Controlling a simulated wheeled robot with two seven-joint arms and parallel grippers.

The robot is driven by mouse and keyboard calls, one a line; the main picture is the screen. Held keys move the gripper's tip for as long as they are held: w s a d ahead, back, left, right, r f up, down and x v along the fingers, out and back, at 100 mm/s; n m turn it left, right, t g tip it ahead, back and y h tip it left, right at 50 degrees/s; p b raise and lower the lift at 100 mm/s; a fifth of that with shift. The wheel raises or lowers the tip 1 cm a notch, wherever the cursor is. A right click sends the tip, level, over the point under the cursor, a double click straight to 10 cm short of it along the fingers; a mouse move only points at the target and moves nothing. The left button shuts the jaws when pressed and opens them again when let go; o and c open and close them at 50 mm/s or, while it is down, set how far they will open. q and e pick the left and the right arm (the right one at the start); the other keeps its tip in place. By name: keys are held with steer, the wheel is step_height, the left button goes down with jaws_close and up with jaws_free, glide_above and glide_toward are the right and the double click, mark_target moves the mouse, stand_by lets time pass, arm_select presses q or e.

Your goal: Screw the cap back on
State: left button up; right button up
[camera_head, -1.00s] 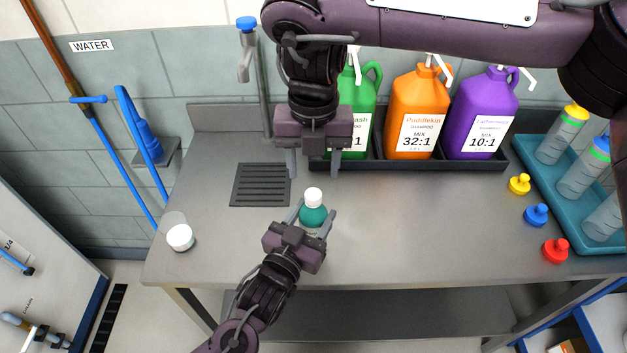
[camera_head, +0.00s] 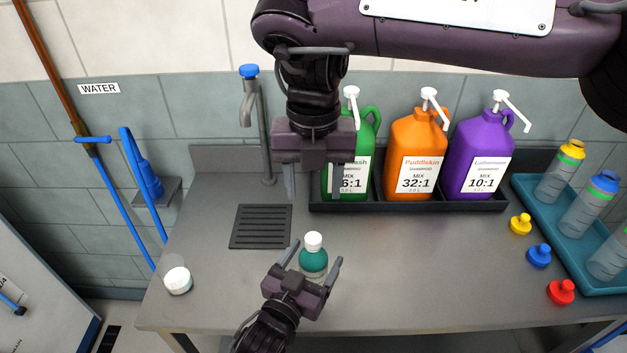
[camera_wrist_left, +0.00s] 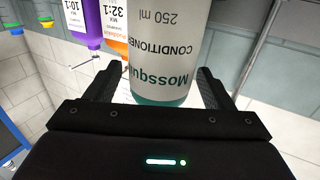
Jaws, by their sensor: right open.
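A small teal bottle (camera_head: 313,262) stands upright on the steel counter. A white cap (camera_head: 313,241) sits on its top; I cannot tell how tight it is. My left gripper (camera_head: 314,259) is open, with a finger on each side of the bottle and visible gaps beside it. In the left wrist view the bottle's pale label (camera_wrist_left: 165,45), reading conditioner and 250 ml, appears upside down between the fingers. My right gripper (camera_head: 313,192) is open and empty, fingers pointing down, above and behind the bottle.
A black rack (camera_head: 410,200) holds green, orange (camera_head: 415,140) and purple (camera_head: 478,140) jugs behind. A teal tray (camera_head: 560,240) of bottles and yellow, blue and red caps (camera_head: 561,292) lie right. A white-bottomed clear container (camera_head: 178,282) stands left. The front counter is clear.

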mark_target(307, 271)
arm_select(q)
steer(key=shift+s+a+f, duration=0.15)
steer(key=shift+s+a, duration=0.05)
steer(key=shift+s, duration=0.2)
steer(key=b+v, duration=0.2)
steer(key=v, duration=0.4)
steer(key=shift+s+a, duration=0.1)
steer(key=shift+s, duration=0.05)
steer(key=shift+s+a, duration=0.15)
steer(key=shift+s, duration=0.1)
